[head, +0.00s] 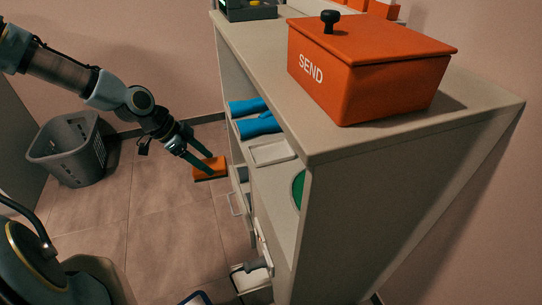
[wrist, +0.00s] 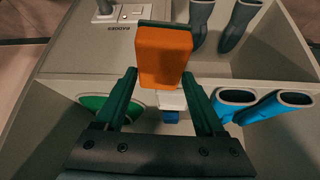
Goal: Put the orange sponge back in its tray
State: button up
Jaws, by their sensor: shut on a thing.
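My gripper (head: 203,163) is shut on the orange sponge (head: 209,167), which has a dark layer on its lower side. It holds the sponge in the air left of the open shelf unit (head: 395,175), above the floor. In the wrist view the sponge (wrist: 163,55) sticks out between the green fingertips of my gripper (wrist: 160,78). A shallow white tray (head: 271,151), with no object visible in it, lies on a shelf, right of the sponge in the head view. A white surface shows partly behind the sponge in the wrist view; I cannot tell whether it is this tray.
Blue boot-like things (head: 255,116) lie beyond the tray, and a green round thing (head: 299,190) is on its near side. A red-orange SEND box (head: 365,70) stands on the unit's top. Drawers with handles are below. A grey basket (head: 70,148) stands on the floor at left.

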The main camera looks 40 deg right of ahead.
jog(key=shift+n+t, duration=0.4)
jog(key=shift+n, duration=0.2)
jog(key=w+d+r, duration=0.1)
jog(key=d+r, duration=0.1)
jog(key=r, duration=0.1)
jog(key=shift+w+d, duration=0.2)
jog(key=shift+w, duration=0.2)
jog(key=s+d, duration=0.2)
jog(key=d, duration=0.3)
jog(key=s+d+b, duration=0.1)
jog(key=s+d, duration=0.1)
jog(key=d, duration=0.3)
jog(key=s+d, duration=0.2)
jog(key=d, duration=0.3)
jog(key=shift+s+d+b, duration=0.15)
jog(key=shift+d+b, duration=0.15)
jog(key=shift+d, duration=0.1)
jog(key=shift+s+d+f, duration=0.1)
jog(key=shift+d+f, duration=0.1)
jog(key=shift+f, duration=0.65)
jog(key=shift+s+d+f, duration=0.1)
jog(key=shift+d+f, duration=0.05)
jog(key=shift+f, duration=0.7)
jog(key=o, duration=1.2)
jog(key=shift+c, duration=0.2)
jog(key=p+v, duration=0.1)
jog(key=v, duration=1.1)
jog(key=shift+r, duration=0.1)
